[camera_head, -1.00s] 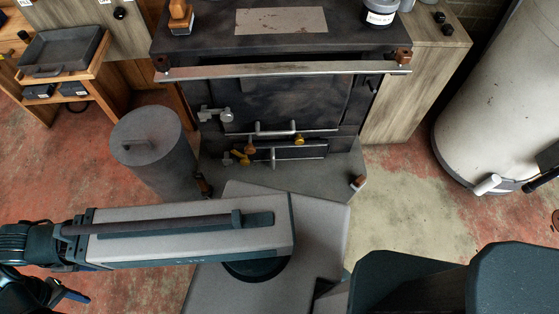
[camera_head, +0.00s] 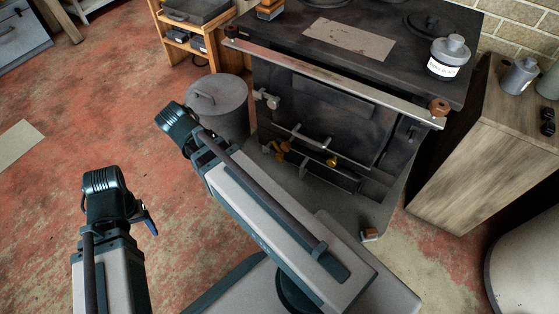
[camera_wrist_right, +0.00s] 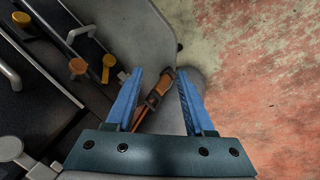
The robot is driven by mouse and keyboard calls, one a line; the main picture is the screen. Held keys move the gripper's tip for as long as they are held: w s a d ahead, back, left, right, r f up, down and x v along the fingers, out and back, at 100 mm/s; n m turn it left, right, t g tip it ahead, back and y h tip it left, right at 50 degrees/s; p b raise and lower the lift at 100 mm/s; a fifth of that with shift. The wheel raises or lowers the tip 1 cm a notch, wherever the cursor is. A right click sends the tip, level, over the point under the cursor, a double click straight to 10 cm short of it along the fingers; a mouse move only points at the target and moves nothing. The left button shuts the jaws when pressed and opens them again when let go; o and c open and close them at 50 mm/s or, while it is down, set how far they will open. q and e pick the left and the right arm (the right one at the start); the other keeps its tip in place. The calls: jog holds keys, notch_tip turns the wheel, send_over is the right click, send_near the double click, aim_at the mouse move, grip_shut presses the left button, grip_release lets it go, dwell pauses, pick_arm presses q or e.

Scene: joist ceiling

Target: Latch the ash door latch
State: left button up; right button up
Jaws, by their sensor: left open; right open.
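The dark stove's low ash door (camera_head: 332,178) is in the head view, with a bar handle across it. Amber and grey knobs, the latch cluster (camera_head: 283,149), sit at its left end; I cannot tell which knob is the latch or how it is set. In the right wrist view the handle (camera_wrist_right: 80,33), amber knobs (camera_wrist_right: 77,67) and a grey knob lie left of my right gripper (camera_wrist_right: 165,80). That gripper is open and apart from them. My left gripper (camera_head: 150,222) is at the lower left in the head view, open, over the floor and far from the stove.
A long metal rail (camera_head: 335,80) runs along the stove's front edge. A grey lidded bin (camera_head: 217,103) stands left of it. A wooden cabinet (camera_head: 470,150) stands right.

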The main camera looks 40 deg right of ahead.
aim_at(277, 157)
jog(key=d+m+g+h+b, duration=0.1)
jog(key=d+m+h, duration=0.1)
jog(key=d+m, duration=0.75)
jog(key=s+d+f+b, duration=0.1)
jog(key=d+f+b, duration=0.1)
jog(key=f+b, duration=0.1)
jog(key=s+d+f+n+b, duration=0.1)
jog(key=d+f+b, duration=0.2)
jog(key=f+b, duration=0.1)
jog(key=s+d+f+n+b, duration=0.1)
jog(key=d+f+b, duration=0.2)
jog(key=shift+s+f, duration=0.1)
jog(key=shift+f, duration=0.15)
jog(key=shift+b+x, duration=0.95)
jog(key=shift+b, duration=0.1)
